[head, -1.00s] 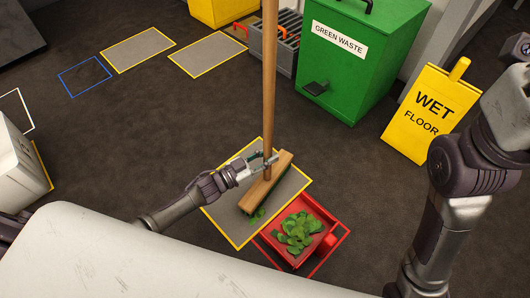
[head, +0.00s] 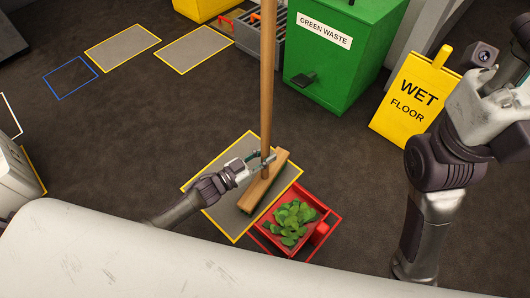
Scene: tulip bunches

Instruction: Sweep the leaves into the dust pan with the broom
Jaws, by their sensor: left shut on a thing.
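The broom has a long wooden handle (head: 267,80) and a wooden head (head: 265,183), which stands on a grey yellow-edged mat (head: 228,217). My left gripper (head: 263,163) is shut on the handle just above the head. The red dust pan (head: 320,232) lies just beyond the mat's lower right edge, inside a red floor outline. A heap of green leaves (head: 291,222) lies in the pan. I see no loose leaves on the visible part of the mat; the floor behind the broom head is hidden. My right arm stands at the right, its gripper out of frame.
A green waste bin (head: 335,75) and a yellow wet floor sign (head: 412,100) stand at the back right. A grey crate (head: 245,38) with orange-handled tools is beside the bin. Dark floor at the left is mostly clear, with flat marked mats (head: 124,47).

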